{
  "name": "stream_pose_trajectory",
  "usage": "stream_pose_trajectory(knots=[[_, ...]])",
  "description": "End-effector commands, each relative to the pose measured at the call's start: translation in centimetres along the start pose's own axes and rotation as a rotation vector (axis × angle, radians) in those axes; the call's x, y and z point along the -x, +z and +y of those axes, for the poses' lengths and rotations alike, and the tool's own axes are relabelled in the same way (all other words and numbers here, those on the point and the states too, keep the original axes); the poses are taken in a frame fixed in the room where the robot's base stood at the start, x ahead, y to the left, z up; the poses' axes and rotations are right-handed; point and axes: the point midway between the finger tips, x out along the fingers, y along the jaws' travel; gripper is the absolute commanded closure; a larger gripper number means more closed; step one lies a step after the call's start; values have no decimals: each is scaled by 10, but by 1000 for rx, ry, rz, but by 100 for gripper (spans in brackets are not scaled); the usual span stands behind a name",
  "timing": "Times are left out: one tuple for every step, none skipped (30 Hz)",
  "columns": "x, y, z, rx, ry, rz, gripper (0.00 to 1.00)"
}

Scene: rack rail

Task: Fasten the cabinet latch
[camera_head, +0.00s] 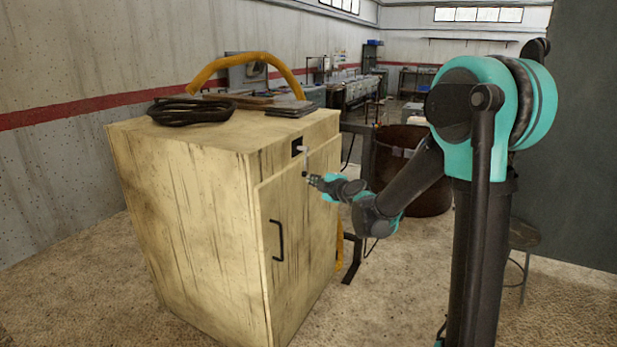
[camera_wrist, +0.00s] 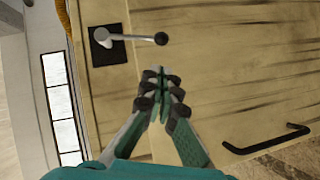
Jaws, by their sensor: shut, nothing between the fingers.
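The cabinet (camera_head: 190,200) is a worn pale-yellow box with its front door (camera_head: 300,240) flush against the body in the head view. The latch (camera_head: 299,148) is a pale lever on a black square plate near the top of the door side. In the wrist view the latch lever (camera_wrist: 135,39) reaches from its black plate (camera_wrist: 107,45) to a dark round knob (camera_wrist: 161,39). My gripper (camera_head: 308,177) is beside the latch in the head view. In the wrist view my gripper (camera_wrist: 161,72) is shut and empty, its fingertips near the knob and apart from it in the picture.
A black door handle (camera_head: 277,240) sits lower on the door; it also shows in the wrist view (camera_wrist: 266,141). A rusty barrel (camera_head: 400,175) stands behind my arm. Floor in front is clear.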

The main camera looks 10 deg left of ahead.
Motion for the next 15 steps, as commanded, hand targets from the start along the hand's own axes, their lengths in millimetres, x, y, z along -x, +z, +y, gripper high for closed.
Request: stream_pose_trajectory(knots=[[11, 1, -1, -2, 1, -1, 100], [16, 1, -2, -2, 1, -1, 100], [22, 1, -4, -2, 0, -1, 100], [26, 1, -4, -1, 0, 0, 100], [30, 1, -5, 0, 0, 0, 100], [35, 1, -5, -1, 0, -1, 100], [38, 1, -6, -1, 0, -1, 100], [40, 2, -6, -1, 0, -1, 100], [43, 2, -6, -2, 0, -1, 100], [44, 2, -7, -2, 0, -1, 100], [46, 1, -7, -2, 1, -1, 100], [47, 1, -7, -1, 1, -1, 100], [47, 1, -7, -1, 1, 0, 100], [48, 1, -7, -1, 1, 0, 100], [48, 1, -7, -1, 1, 0, 100]])
